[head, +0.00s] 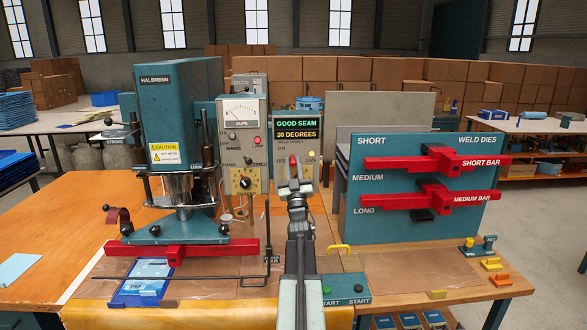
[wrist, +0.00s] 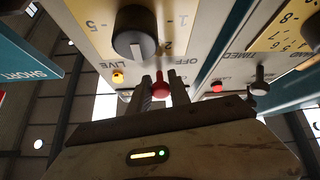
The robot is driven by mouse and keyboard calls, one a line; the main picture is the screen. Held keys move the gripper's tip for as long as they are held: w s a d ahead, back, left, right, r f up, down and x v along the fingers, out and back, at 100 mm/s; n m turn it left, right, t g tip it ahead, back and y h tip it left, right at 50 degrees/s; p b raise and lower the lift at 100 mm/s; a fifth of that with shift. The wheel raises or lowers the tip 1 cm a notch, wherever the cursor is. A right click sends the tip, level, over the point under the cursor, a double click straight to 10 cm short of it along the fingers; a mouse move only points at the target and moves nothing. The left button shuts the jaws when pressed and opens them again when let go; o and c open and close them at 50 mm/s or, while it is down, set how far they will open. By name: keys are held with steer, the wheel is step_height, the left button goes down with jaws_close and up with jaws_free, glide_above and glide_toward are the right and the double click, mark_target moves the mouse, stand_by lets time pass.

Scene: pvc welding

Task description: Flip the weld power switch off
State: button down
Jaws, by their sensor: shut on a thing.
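The weld power switch is a small lever with a red tip (wrist: 160,86), below a control box (head: 312,175) panel marked OFF and LIVE in the wrist view. The red tip also shows in the head view (head: 293,160). My gripper (head: 295,183) is raised in front of this box. In the wrist view the two fingers of my gripper (wrist: 159,82) are closed on the switch's red tip, one on each side. A yellow lamp (wrist: 117,77) beside LIVE looks lit. The lever's base is hidden by the fingers, so its exact position is unclear.
A black dial (wrist: 134,33) and a second, grey toggle (wrist: 261,82) are close by. The welding press (head: 180,110) stands left, with a red bar (head: 185,252) under it. The die rack (head: 420,215) with red bars stands right.

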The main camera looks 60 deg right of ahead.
steer(key=c, duration=1.3)
jaws_free()
steer(key=shift+w, duration=0.1)
steer(key=shift+f, duration=0.1)
steer(key=b+v, duration=0.4)
steer(key=v, duration=0.3)
steer(key=shift+s+a+f+b, duration=0.2)
steer(key=shift+s+a+b, duration=0.05)
steer(key=shift+a+b, duration=0.1)
